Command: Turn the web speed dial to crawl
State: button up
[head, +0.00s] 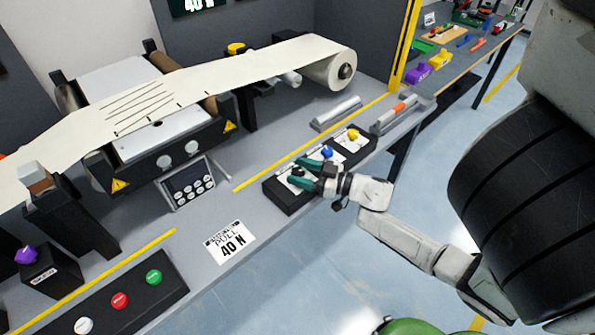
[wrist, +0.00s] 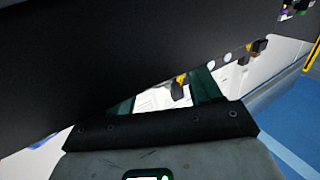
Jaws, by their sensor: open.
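A black control box (head: 285,198) with white plates stands at the table's front edge. It bears a yellow knob (head: 352,134), a blue knob (head: 327,152) and a dark knob (head: 297,170) at its near end. The labels are too small to read, so I cannot tell which is the web speed dial. My gripper (head: 303,173) is open, its green fingers over the near end, around or just above the dark knob; contact is unclear. In the wrist view, my fingers (wrist: 165,100) are partly hidden by a large black shape; a white plate shows between them.
A web machine with a paper roll (head: 330,68) stands behind the box. A grey display unit (head: 190,185) and a "40 N" card (head: 230,241) lie left of it. A button box (head: 120,300) with green, red and white buttons is at lower left. Open floor lies in front.

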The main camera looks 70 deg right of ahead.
jog(key=s+b, duration=0.1)
jog(key=s, duration=0.8)
jog(key=shift+s+a, duration=0.25)
jog(key=shift+a, duration=0.15)
